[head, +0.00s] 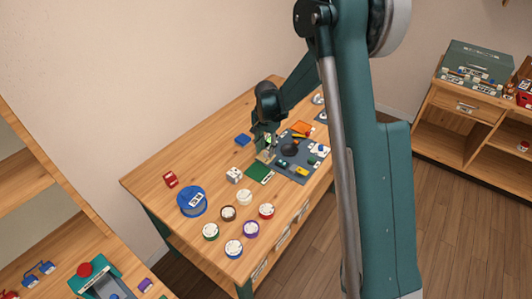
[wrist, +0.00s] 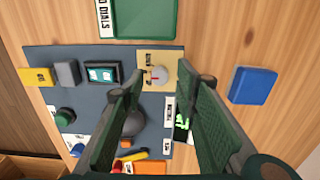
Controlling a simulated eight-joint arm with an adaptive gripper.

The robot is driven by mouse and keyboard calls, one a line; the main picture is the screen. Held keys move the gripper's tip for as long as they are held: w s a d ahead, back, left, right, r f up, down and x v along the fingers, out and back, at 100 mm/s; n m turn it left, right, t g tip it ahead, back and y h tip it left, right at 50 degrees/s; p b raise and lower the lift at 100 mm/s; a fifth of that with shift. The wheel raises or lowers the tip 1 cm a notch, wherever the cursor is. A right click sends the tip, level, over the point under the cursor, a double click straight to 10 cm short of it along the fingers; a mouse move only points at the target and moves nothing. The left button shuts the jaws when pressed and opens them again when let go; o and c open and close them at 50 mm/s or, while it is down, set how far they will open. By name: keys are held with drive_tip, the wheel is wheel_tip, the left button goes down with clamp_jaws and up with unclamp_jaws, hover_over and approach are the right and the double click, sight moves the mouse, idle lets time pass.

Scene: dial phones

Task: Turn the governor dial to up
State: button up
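In the wrist view, a small pale round dial (wrist: 158,75) with a red pointer mark sits on a tan plate (wrist: 172,56) at the edge of the dark board. Labels beside it are too small to read surely, so I cannot confirm that it is the governor dial. My gripper (wrist: 160,72) is open, its green fingers apart on either side of the dial in this view. I cannot tell whether they touch it. In the head view my gripper (head: 265,151) is low over the board's near-left end and hides most of the dial.
The dark board (head: 293,171) carries several blocks, knobs and a black round part (wrist: 127,122), partly behind a finger. A green tray (wrist: 145,20) lies beside it. A blue block (wrist: 252,85) lies on the wood.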

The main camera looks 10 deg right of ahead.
drive_tip(key=shift+f, duration=0.8)
drive_tip(key=c, duration=0.9)
drive_tip(key=shift+n, duration=0.4)
drive_tip(key=n+b, duration=0.1)
drive_tip(key=n, duration=0.2)
drive_tip(key=n+b, duration=0.1)
drive_tip(key=n, duration=0.4)
